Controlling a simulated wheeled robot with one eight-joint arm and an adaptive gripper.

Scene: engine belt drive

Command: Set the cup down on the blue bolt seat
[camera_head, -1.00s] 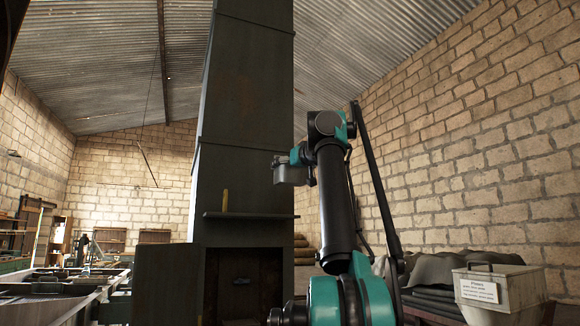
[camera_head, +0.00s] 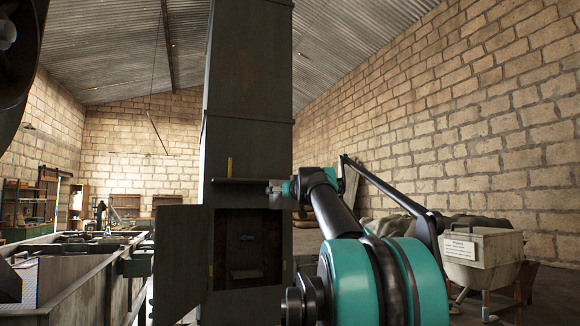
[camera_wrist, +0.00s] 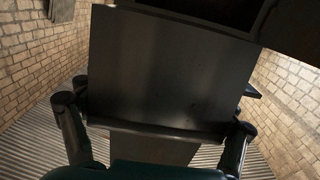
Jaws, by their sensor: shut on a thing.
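My gripper (camera_head: 273,189) is at the front of a tall dark metal tower, by the right end of its shelf. It is small here, and a light grey piece shows at its tip. In the wrist view, the two fingers of my gripper (camera_wrist: 155,122) stand either side of a broad grey metal surface; I cannot clearly separate the held cup from the tower there.
The tower (camera_head: 247,90) carries a narrow shelf (camera_head: 250,181) with a yellow upright piece (camera_head: 229,167). An open door panel (camera_head: 181,260) flanks the opening on the left. Metal troughs (camera_head: 75,285) fill the left. A labelled bin (camera_head: 483,262) stands at the right by the brick wall.

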